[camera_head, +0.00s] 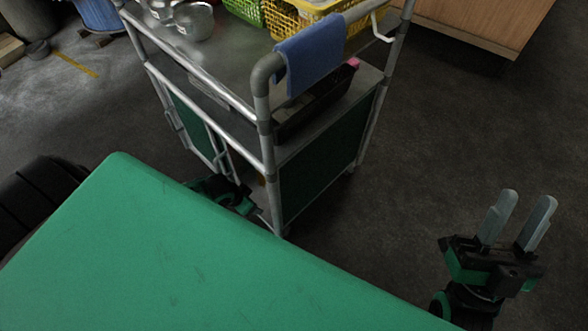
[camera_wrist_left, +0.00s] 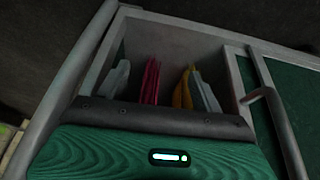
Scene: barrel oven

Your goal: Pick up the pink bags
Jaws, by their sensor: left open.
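The pink bags (camera_wrist_left: 151,82) stand upright as narrow, dark pink shapes in an open grey compartment of the cart, in the left wrist view. A yellow bag (camera_wrist_left: 180,93) stands just right of them. My left gripper (camera_wrist_left: 157,67) is open, its grey fingers on either side of the pink bags in the picture. I cannot tell whether they touch. In the head view, the left gripper is at the cart's lower side, its fingers hidden. My right gripper (camera_head: 524,203) is open and empty over the floor at right.
The metal cart (camera_head: 262,110) has tubular rails and green panels. A blue cloth (camera_head: 310,52) hangs on its rail. Metal pots (camera_head: 194,22) and a yellow basket (camera_head: 290,20) stand on top. A wooden cabinet (camera_head: 480,22) stands at the back right. The floor at right is clear.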

